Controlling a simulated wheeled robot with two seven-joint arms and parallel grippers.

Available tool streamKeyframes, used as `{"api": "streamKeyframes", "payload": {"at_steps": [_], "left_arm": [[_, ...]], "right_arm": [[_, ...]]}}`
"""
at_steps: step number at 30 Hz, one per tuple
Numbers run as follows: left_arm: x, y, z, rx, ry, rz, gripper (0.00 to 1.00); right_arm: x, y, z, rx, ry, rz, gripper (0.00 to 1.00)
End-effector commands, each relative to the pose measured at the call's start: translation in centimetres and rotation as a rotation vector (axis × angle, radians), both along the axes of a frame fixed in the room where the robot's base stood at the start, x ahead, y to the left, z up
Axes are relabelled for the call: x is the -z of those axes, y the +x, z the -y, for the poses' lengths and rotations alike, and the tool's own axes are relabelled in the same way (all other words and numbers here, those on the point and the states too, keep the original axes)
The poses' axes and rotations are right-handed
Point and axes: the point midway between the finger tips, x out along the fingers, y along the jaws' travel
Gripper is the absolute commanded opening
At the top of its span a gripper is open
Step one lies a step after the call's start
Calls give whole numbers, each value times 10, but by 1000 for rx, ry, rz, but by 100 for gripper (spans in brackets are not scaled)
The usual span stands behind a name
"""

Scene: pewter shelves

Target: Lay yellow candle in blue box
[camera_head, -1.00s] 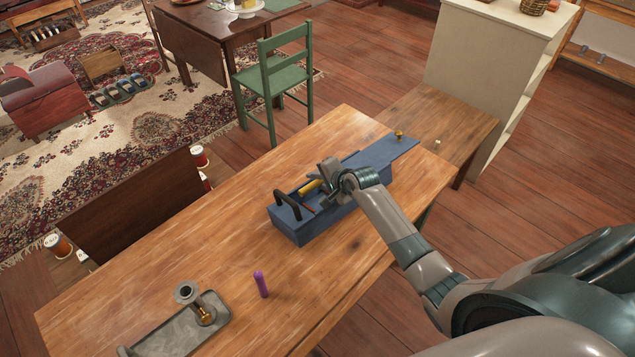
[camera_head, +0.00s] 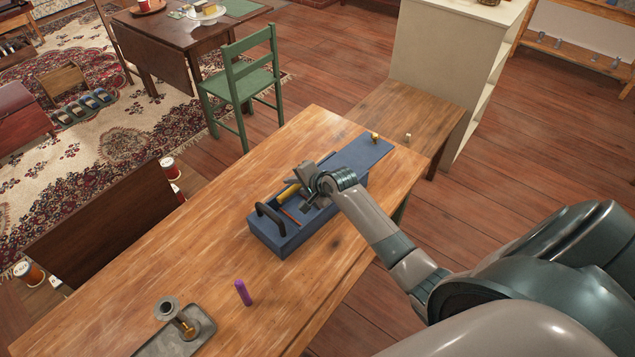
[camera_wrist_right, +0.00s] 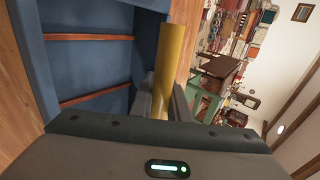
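The yellow candle (camera_head: 289,192) is between the fingers of my right gripper (camera_head: 308,184), above the open blue box (camera_head: 283,245). In the right wrist view the candle (camera_wrist_right: 170,62) runs lengthwise between the two fingers (camera_wrist_right: 161,103), which look closed on it. The box (camera_wrist_right: 88,70) lies to the left of the candle there, with thin reddish-brown strips across its inside. The box has a dark handle (camera_head: 268,217) at its near left end. Whether the candle touches the box is unclear. My left gripper is not in view.
A purple candle (camera_head: 243,292) stands on the wooden table (camera_head: 190,245). A grey tray (camera_head: 205,326) with a metal holder (camera_head: 170,309) is at the near left. A blue lid panel (camera_head: 362,152) with a brass knob (camera_head: 375,137) lies beyond the box. The table's middle is clear.

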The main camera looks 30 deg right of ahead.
Motion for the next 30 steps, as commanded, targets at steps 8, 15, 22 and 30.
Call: {"api": "streamKeyframes", "payload": {"at_steps": [8, 15, 22, 30], "left_arm": [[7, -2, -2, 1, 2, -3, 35], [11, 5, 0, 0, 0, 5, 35], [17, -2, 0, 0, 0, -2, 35], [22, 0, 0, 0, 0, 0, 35]], "right_arm": [[4, -45, 3, -4, -4, -54, 37], [-33, -67, 8, -2, -3, -27, 37], [-68, -90, 14, -1, -4, -2, 37], [-103, -115, 19, 0, -4, 18, 37]]}}
